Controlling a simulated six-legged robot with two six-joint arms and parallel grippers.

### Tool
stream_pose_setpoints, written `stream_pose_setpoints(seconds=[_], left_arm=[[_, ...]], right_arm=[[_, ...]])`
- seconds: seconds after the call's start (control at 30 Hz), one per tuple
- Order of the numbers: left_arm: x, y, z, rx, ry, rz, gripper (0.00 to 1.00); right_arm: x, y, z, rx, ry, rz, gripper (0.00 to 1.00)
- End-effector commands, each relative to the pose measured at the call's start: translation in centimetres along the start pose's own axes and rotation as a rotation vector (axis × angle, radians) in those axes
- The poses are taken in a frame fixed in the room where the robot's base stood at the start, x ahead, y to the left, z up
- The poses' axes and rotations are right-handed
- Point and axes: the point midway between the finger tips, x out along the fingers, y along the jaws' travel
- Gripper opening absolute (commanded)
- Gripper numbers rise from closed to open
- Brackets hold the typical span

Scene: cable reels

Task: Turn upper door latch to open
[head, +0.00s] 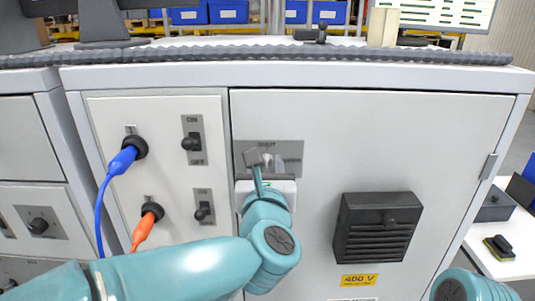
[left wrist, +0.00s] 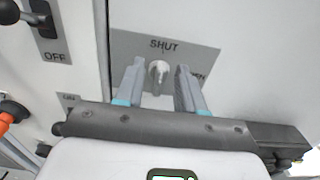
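The upper door latch (left wrist: 158,75) is a small pale knob on a grey plate (left wrist: 205,55) on the cabinet door. In the left wrist view its pointer faces up toward the word SHUT; the OPEN label at the right is partly hidden by a finger. My left gripper (left wrist: 160,92) is open, with one finger on each side of the knob and gaps visible. In the head view the left gripper (head: 260,160) is in front of the plate (head: 290,153) and hides part of it. My right gripper is not in view.
The grey door (head: 400,130) carries a black vent box (head: 377,228) and a yellow 400 V label (head: 357,281). Left of it are ON/OFF switches (head: 191,143), a blue plug (head: 123,159) and an orange plug (head: 145,228) with cables. A side table (head: 500,250) stands right.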

Motion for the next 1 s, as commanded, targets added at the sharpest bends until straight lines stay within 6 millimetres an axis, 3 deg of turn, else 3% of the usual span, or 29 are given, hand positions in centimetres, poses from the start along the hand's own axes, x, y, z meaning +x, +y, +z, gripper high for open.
stream_pose_setpoints(seconds=[0.2, 0.47, 0.57, 0.6, 1.0], left_arm=[[1.7, -0.2, 0.0, 0.001, 0.001, -0.001, 0.38], [1.8, -0.3, -0.1, 0.001, 0.000, -0.001, 0.38], [1.8, -0.3, -0.1, 0.001, 0.001, -0.001, 0.06], [1.8, -0.3, -0.1, 0.001, 0.001, -0.001, 0.00], [1.8, -0.4, -0.2, 0.062, 0.000, -0.001, 0.00]], right_arm=[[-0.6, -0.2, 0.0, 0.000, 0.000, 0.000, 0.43], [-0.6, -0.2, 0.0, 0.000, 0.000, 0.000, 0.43], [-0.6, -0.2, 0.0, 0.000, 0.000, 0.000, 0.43], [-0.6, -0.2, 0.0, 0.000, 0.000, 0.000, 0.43], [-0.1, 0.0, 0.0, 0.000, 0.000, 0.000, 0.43]])
